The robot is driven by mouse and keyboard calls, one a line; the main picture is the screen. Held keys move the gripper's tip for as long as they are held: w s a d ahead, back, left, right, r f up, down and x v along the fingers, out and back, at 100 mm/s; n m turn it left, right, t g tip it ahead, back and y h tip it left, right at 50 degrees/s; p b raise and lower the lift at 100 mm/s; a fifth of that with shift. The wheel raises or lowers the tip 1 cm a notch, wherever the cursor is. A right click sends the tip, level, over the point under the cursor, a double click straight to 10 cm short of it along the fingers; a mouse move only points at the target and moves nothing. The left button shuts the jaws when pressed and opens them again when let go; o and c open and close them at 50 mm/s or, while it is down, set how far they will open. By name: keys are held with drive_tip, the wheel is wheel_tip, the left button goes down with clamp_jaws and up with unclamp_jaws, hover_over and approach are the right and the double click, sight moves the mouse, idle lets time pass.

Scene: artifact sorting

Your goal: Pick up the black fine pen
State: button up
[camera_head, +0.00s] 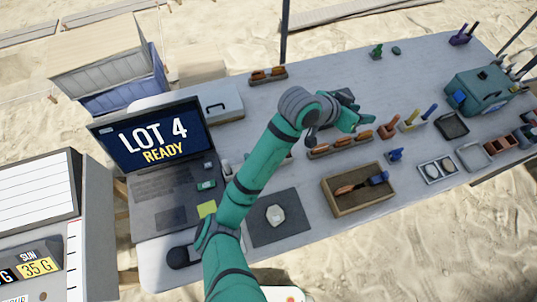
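I cannot make out a black fine pen for certain at this size. A purple holder (459,40) with dark, slim upright items stands at the far right edge of the table. More slim items (524,70) stand at the right end by the teal case. My gripper (366,117) is over the middle of the table, above and behind the wooden tray. Its fingers are small and partly merged with the wrist, so I cannot tell whether they are open or hold anything.
A laptop (152,140) reading "LOT 4 READY" stands at the left. A wooden tray (345,208) holds a brush. A dark mat (258,238) bears a pale piece. A teal case (480,90) and several small trays crowd the right. The table's back middle is mostly clear.

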drive_tip(key=s+a+f+g+y, duration=0.1)
drive_tip(key=a+f+y, duration=0.1)
drive_tip(key=a, duration=0.6)
drive_tip(key=s+a+f+m+g+y, duration=0.1)
drive_tip(key=a+f+g+y, duration=0.1)
drive_tip(key=a+y, duration=0.3)
drive_tip(key=s+a+f+g+y, duration=0.1)
drive_tip(key=a+f+y, duration=0.1)
drive_tip(key=a, duration=1)
drive_tip(key=shift+s+a+f+m+g+y, duration=0.15)
drive_tip(key=shift+s+a+m+g+y, duration=0.2)
drive_tip(key=shift+y, duration=0.35)
wheel_tip(320, 180, down, 5)
drive_tip(key=shift+a, duration=0.1)
drive_tip(key=shift+s+d+f, duration=0.1)
drive_tip(key=shift+s+f, duration=0.1)
drive_tip(key=shift+f, duration=1.2)
drive_tip(key=shift+s+d+f, duration=0.1)
drive_tip(key=shift+s+f, duration=0.05)
drive_tip(key=shift+f, duration=1.2)
clamp_jaws()
